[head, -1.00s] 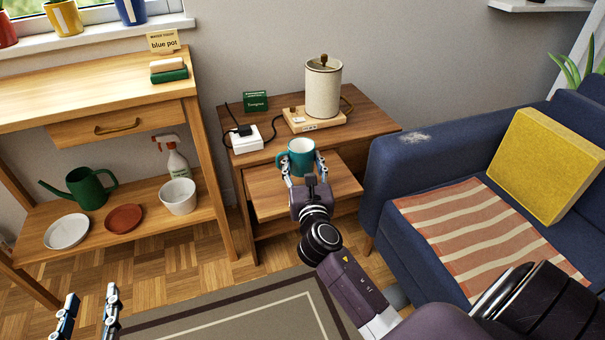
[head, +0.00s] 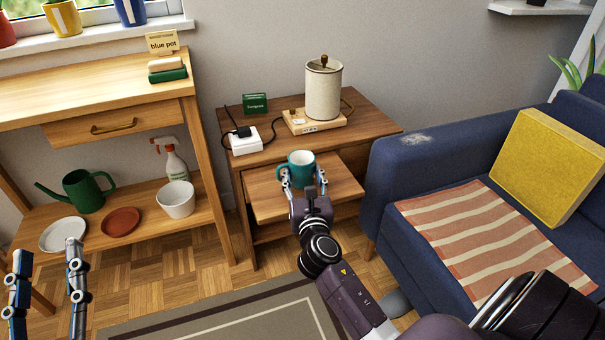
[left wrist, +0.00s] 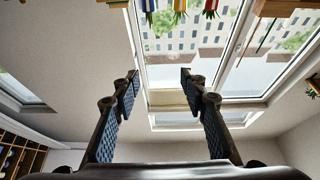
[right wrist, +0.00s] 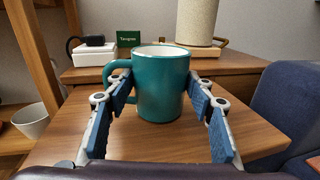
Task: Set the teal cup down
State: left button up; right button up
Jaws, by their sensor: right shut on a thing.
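The teal cup (head: 297,172), white inside, is upright at the pull-out board (head: 335,190) of the wooden side table. My right gripper (head: 303,185) is shut on the cup, one finger on each side; the right wrist view shows the cup (right wrist: 162,90) between the fingertips, its handle to the left beside the left finger. The cup's base is over the board's wood, and I cannot tell for sure whether it touches. My left gripper (head: 46,262) is open and empty at the lower left, with nothing between its fingers in the left wrist view (left wrist: 160,85).
On the table top stand a white power box (head: 246,140), a green card (head: 255,103) and a cream canister (head: 323,90) on a wooden base. A blue sofa (head: 410,165) is close on the right, a wooden shelf unit (head: 215,190) on the left. The board's right part is bare.

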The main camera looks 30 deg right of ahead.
jog(key=o, duration=1.3)
jog(key=shift+o, duration=0.2)
